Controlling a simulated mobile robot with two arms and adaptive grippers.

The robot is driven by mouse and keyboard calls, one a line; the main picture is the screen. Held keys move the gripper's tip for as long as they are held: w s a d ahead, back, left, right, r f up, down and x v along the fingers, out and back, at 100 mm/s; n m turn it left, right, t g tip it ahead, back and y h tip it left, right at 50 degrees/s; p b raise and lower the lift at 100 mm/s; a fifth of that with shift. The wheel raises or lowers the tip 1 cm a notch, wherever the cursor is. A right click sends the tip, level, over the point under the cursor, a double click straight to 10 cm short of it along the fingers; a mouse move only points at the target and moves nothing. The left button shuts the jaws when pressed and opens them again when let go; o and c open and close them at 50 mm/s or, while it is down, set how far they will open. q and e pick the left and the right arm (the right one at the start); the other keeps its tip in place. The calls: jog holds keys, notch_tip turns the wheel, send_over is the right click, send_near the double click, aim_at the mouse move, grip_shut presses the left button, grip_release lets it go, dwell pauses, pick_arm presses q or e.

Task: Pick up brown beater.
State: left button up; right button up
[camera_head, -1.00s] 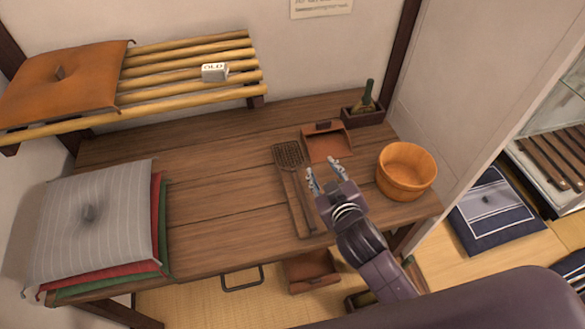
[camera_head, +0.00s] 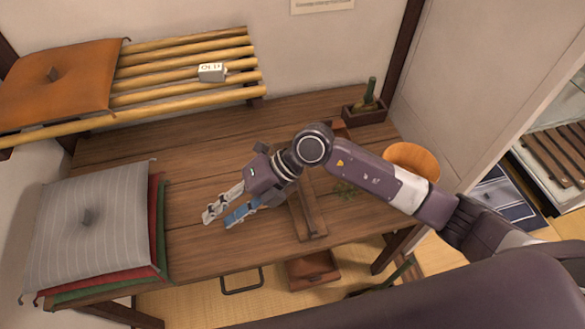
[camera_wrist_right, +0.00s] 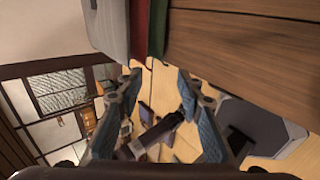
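My right gripper (camera_head: 219,219) is over the middle of the wooden table, pointing down-left, left of a long narrow wooden tray (camera_head: 311,224). Its fingers are spread and nothing is between them; in the wrist view the right gripper (camera_wrist_right: 158,78) is also open and empty. The wrist view does not show the beater. My left gripper is not in view.
Stacked cushions (camera_head: 92,228) stand at the table's left end. A slatted shelf (camera_head: 190,58) holds an orange cushion (camera_head: 55,80) and a small white box (camera_head: 211,72). A wooden bucket (camera_head: 414,157) and a planter-like box (camera_head: 362,116) are at right. Table left of the gripper is clear.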

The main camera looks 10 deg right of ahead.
jog(key=w+d+f+h, duration=0.2)
jog(key=d+f+h, duration=0.1)
jog(key=d, duration=0.2)
jog(key=w+d+f+h, duration=0.2)
jog(key=d+h, duration=0.1)
jog(key=d, duration=0.3)
jog(key=h, duration=0.4)
send_over(304, 202)
jog(key=d, duration=0.1)
jog(key=shift+s+f+m+t, duration=0.2)
jog(key=shift+f+m+t, duration=0.15)
jog(key=shift+f, duration=0.3)
jog(key=f, duration=0.2)
jog(key=f+p, duration=0.1)
jog(key=f, duration=0.1)
jog(key=a+f+p, duration=0.1)
jog(key=f, duration=0.1)
jog(key=shift+w+f, duration=0.1)
jog(key=shift+f, duration=0.25)
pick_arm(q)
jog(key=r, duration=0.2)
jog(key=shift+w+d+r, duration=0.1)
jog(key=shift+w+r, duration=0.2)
pick_arm(e)
jog(key=shift+f, duration=0.3)
jog(key=shift+c, duration=0.3)
grip_shut()
